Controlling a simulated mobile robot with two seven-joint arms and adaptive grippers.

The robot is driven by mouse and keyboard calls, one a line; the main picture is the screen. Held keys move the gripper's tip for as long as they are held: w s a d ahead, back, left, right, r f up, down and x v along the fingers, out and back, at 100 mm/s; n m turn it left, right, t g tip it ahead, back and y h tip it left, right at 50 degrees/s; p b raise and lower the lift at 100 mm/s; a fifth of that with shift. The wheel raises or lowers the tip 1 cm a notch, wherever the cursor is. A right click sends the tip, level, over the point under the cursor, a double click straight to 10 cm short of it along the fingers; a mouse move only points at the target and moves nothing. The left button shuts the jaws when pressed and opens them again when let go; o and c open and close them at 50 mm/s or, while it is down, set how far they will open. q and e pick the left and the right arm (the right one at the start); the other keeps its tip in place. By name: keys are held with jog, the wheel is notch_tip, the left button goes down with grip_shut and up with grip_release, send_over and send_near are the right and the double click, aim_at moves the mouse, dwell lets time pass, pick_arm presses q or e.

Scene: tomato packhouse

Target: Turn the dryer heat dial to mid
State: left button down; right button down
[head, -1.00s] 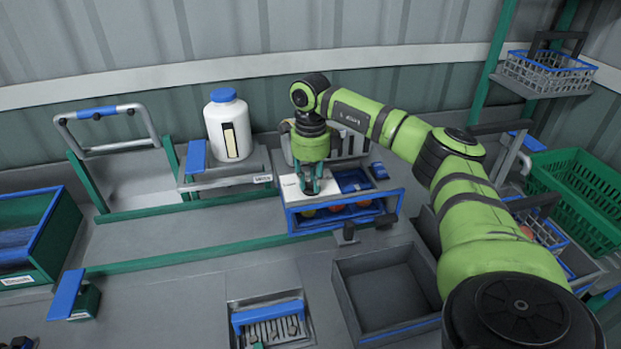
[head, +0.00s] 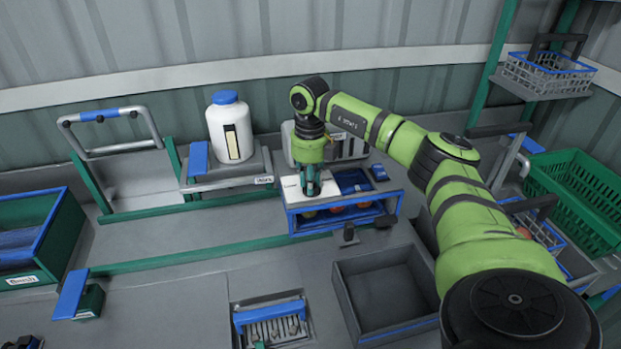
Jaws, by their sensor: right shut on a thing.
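The dryer (head: 293,226) is a blue-framed box with an open front, and red and yellow tomatoes show inside it. Its top has a white panel (head: 292,194) on the left and a dark blue part on the right. My right gripper (head: 311,193) points straight down onto the white panel. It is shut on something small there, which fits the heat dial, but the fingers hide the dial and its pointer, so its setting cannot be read. My left gripper is not in view.
A white jar with a blue lid (head: 230,127) stands on a scale left of the dryer. An empty grey bin (head: 385,292) and a blue-handled rack (head: 270,318) lie in front. A green crate (head: 575,200) is at right.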

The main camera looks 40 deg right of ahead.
jog(key=shift+w+m, duration=0.1)
jog(key=shift+m, duration=1.5)
jog(key=shift+r, duration=0.1)
jog(key=c, duration=1)
grip_release()
jog(key=shift+c, duration=0.2)
notch_tip(320, 180, up, 12)
